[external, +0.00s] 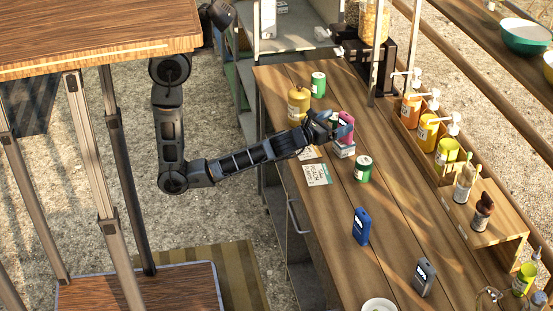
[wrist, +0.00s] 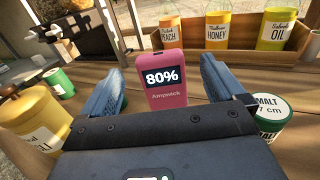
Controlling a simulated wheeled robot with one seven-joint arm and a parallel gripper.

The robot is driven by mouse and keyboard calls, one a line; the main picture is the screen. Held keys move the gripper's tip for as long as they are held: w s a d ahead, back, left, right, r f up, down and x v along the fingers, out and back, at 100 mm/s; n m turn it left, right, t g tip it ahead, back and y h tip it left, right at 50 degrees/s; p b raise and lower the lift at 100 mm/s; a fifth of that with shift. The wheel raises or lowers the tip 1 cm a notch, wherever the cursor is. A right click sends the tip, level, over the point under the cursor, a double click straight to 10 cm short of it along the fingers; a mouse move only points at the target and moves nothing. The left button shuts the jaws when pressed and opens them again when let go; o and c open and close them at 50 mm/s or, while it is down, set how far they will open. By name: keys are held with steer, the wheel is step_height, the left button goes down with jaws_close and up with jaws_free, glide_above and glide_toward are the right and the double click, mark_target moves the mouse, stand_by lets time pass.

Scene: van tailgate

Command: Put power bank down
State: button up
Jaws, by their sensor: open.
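A pink power bank (external: 346,122) with a dark screen stands upright on the wooden counter side. In the wrist view the power bank (wrist: 166,95) faces me and reads 80%. My gripper (external: 338,126) is open, its blue fingers (wrist: 165,80) to the left and right of the power bank, with gaps visible on both sides. The power bank's lower edge is hidden behind my gripper body.
A green-labelled can (external: 363,168) and a yellow jar (external: 299,105) stand close by, with another can (external: 318,84) behind. A blue device (external: 361,226) and a grey device (external: 424,277) stand nearer the front. A bottle rack (external: 421,140) lines the right. Bare wood (external: 335,225) lies between.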

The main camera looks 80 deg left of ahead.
steer(key=shift+v, duration=2.7)
steer(key=s+f+h, duration=0.1)
steer(key=s+f, duration=0.1)
steer(key=s, duration=0.1)
steer(key=s+a+f+n+h, duration=0.1)
steer(key=s+f, duration=0.1)
steer(key=f, duration=0.1)
steer(key=s+f+n+g+h, duration=0.1)
steer(key=s+f, duration=0.1)
steer(key=s, duration=0.1)
steer(key=shift+s+a+f+p, duration=0.3)
steer(key=shift+f+p, duration=0.05)
steer(key=s+d+f+n+h+b, duration=0.1)
steer(key=s+n+h+b, duration=0.1)
steer(key=s+n, duration=1)
steer(key=s+d+f+n+h+b, duration=0.1)
steer(key=s+n+b, duration=0.3)
steer(key=s+n, duration=0.8)
steer(key=shift+s+d+f+n+g+h+b, duration=0.15)
steer(key=shift+d+f+n+g+h+b, duration=0.2)
steer(key=shift+n, duration=2.45)
